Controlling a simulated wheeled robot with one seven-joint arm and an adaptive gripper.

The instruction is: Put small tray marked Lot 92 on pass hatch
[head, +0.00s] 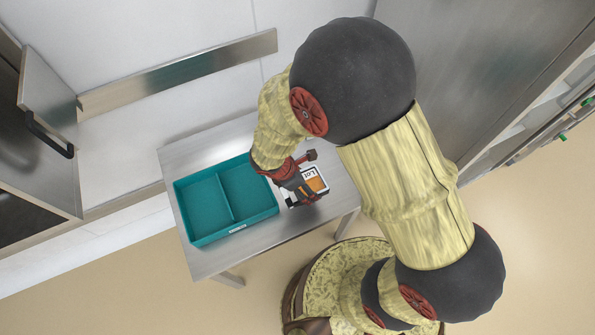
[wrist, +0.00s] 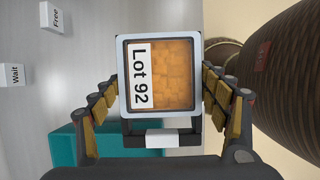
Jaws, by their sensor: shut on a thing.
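The small tray marked Lot 92 (wrist: 175,75) has a pale rim, orange contents and a white label reading "Lot 92". My gripper (wrist: 160,105) is shut on it, with a padded finger at each side in the wrist view. In the head view the tray (head: 316,181) is partly hidden by my gripper (head: 298,190) and sits over the right part of the metal table, just right of the teal bin. I cannot tell whether it touches the table. I cannot make out which surface is the pass hatch.
The teal two-compartment bin (head: 227,198) stands on the metal table (head: 205,151); its edge shows in the wrist view (wrist: 64,146). White blocks marked "Wait" (wrist: 13,75) and "Free" (wrist: 52,17) lie on a grey surface. An open cabinet door with a black handle (head: 48,135) is at left.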

